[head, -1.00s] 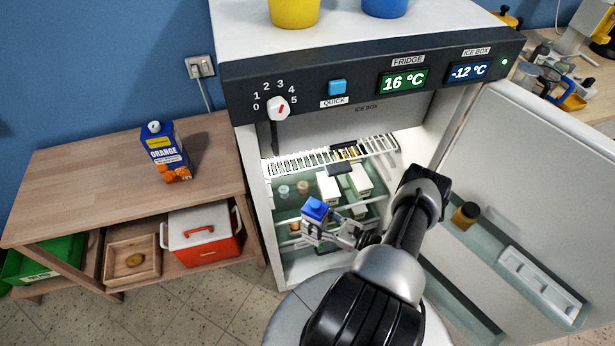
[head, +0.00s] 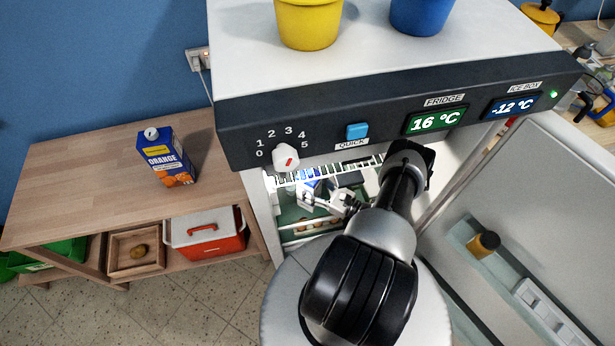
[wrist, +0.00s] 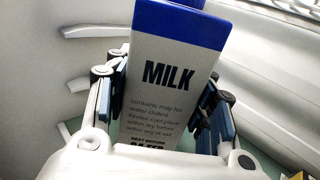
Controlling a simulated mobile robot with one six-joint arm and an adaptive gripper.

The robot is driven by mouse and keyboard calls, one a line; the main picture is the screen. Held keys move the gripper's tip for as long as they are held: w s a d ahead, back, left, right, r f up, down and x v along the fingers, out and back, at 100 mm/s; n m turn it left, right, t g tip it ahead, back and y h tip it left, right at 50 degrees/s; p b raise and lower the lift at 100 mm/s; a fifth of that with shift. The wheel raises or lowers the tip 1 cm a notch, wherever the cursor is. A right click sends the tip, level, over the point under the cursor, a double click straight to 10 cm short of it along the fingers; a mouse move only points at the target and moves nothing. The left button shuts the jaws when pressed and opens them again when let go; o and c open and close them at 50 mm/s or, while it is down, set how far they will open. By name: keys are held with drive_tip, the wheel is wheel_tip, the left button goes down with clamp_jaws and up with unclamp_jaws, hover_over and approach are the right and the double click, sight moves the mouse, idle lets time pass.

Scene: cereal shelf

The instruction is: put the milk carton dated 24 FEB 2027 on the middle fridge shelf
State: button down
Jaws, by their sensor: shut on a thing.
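A white milk carton (wrist: 160,75) with a blue top and "MILK" on its side stands between the fingers of my gripper (wrist: 168,100) in the wrist view. My gripper is shut on it. A date line under the print is partly cut off by my gripper, and I cannot read it surely. In the head view my gripper (head: 328,193) is inside the open fridge (head: 258,215), below the ice box. A white wire rack (head: 285,180) and a green-tinted glass shelf (head: 290,214) show there. My arm and the control panel hide much of the inside.
An orange juice carton (head: 167,158) stands on the wooden table (head: 90,165) at left. Yellow (head: 307,22) and blue (head: 420,12) pots stand on the fridge.

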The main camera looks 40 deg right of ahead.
drive_tip(key=shift+w+f, duration=0.1)
drive_tip(key=shift+f, duration=0.2)
drive_tip(key=shift+f, duration=0.1)
drive_tip(key=c, duration=0.7)
unclamp_jaws()
drive_tip(key=p+v, duration=0.1)
drive_tip(key=v, duration=1.1)
